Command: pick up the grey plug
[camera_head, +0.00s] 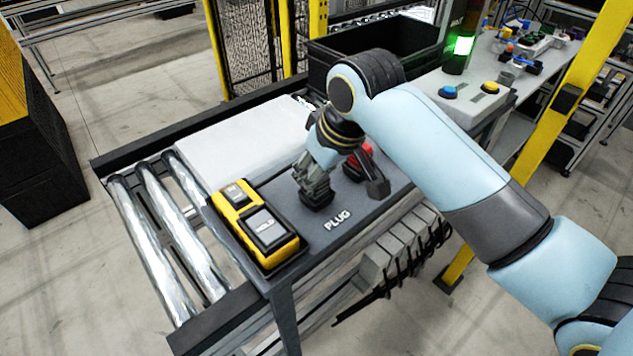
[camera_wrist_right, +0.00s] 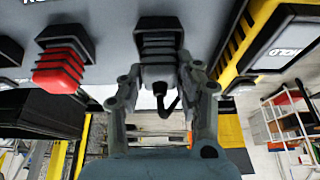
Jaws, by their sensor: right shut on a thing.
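The grey plug (camera_wrist_right: 158,72) shows in the right wrist view between the fingers of my right gripper (camera_wrist_right: 158,78). My fingers are shut on it, one on each side. A short dark cable curls from the plug's near end. The plug's far end meets a dark ribbed socket (camera_wrist_right: 158,35) on the grey panel; I cannot tell how deep it sits. In the head view my right gripper (camera_head: 315,184) points down over this socket (camera_head: 316,200), beside the PLUG label, and hides most of the plug. My left gripper is not in view.
A red plug (camera_head: 358,160) in its own dark socket stands close beside my right gripper. The yellow-black HOLD unit (camera_head: 256,227) is on the other side. A roller conveyor (camera_head: 165,235) and a white slab (camera_head: 245,140) lie to the left and behind.

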